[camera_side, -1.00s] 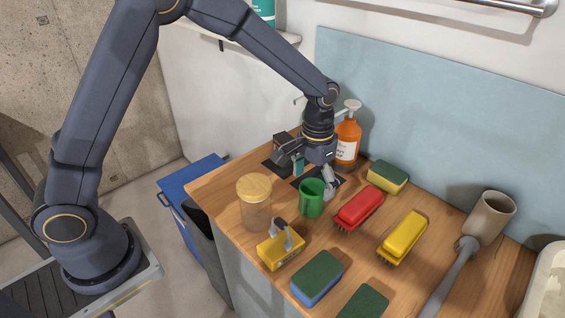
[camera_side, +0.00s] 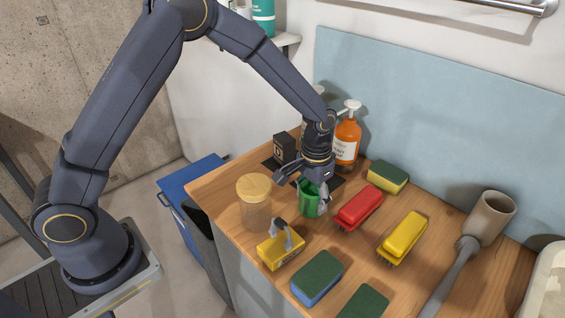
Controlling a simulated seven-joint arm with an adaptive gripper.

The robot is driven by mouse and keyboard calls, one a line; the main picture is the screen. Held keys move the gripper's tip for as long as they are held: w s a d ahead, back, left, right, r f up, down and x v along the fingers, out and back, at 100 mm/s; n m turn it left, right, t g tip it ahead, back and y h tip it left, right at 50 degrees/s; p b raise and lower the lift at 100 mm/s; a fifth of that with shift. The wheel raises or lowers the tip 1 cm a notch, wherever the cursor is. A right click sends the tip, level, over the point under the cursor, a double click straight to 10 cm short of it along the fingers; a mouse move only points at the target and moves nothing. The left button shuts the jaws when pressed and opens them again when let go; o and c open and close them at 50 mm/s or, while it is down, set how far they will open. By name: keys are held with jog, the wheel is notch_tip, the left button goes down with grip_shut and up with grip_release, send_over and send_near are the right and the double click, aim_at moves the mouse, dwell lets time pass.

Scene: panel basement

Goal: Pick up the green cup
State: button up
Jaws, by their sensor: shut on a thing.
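The green cup (camera_side: 308,203) stands upright on the wooden counter, between the lidded jar and the red brush. My gripper (camera_side: 309,191) is over the cup, pointing down, and is shut on it. One finger shows on the cup's right side. The gripper hides much of the cup's rim. I cannot tell whether the cup's base is clear of the counter.
A jar with a wooden lid (camera_side: 254,203) stands close on the left. A red brush (camera_side: 359,208) is close on the right. An orange soap bottle (camera_side: 347,141) and a black box (camera_side: 285,149) stand behind.

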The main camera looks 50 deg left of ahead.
jog(key=shift+c, duration=1.4)
